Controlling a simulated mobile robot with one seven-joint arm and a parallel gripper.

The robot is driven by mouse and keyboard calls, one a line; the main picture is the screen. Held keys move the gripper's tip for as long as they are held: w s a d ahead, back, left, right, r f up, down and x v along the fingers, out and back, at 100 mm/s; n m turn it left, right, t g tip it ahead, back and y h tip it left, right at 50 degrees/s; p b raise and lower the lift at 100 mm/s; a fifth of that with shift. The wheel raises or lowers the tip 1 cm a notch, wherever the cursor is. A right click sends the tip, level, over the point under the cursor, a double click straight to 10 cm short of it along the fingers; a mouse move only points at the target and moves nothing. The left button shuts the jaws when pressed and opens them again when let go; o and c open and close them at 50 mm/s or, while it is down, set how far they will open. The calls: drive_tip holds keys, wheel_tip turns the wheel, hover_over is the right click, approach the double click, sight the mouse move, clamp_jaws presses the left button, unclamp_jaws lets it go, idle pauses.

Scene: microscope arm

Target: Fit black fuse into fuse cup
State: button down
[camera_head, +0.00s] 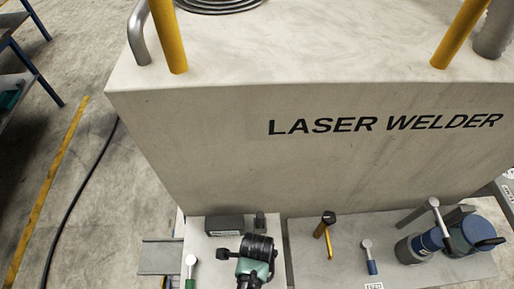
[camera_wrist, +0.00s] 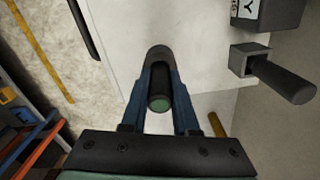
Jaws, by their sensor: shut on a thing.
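In the wrist view my gripper (camera_wrist: 160,88) has its two blue fingers closed on the sides of a dark cylinder (camera_wrist: 159,101) with a green end facing the camera. It looks like the black fuse, but its far end merges with a grey rounded shape, so I cannot tell where it ends. A square grey block (camera_wrist: 243,60), which looks like the fuse cup, is to the right, apart from my fingers. A dark round post (camera_wrist: 286,82) projects from it. In the head view the block and post are a small dark shape (camera_head: 260,221) behind my wrist, which hides my fingertips.
A dark labelled box (camera_head: 224,225) stands left of the cup. A green-based lever (camera_head: 190,268), a yellow tool (camera_head: 326,234), a blue-based lever (camera_head: 369,257) and blue round equipment (camera_head: 468,234) are on the bench. The welder housing (camera_head: 300,130) rises behind.

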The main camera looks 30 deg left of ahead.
drive_tip(key=shift+f+b, duration=0.55)
drive_tip(key=shift+f, duration=0.25)
drive_tip(key=c, duration=0.6)
unclamp_jaws()
wheel_tip(320, 180, up, 13)
drive_tip(key=shift+b, duration=0.3)
drive_tip(key=shift+s, duration=0.1)
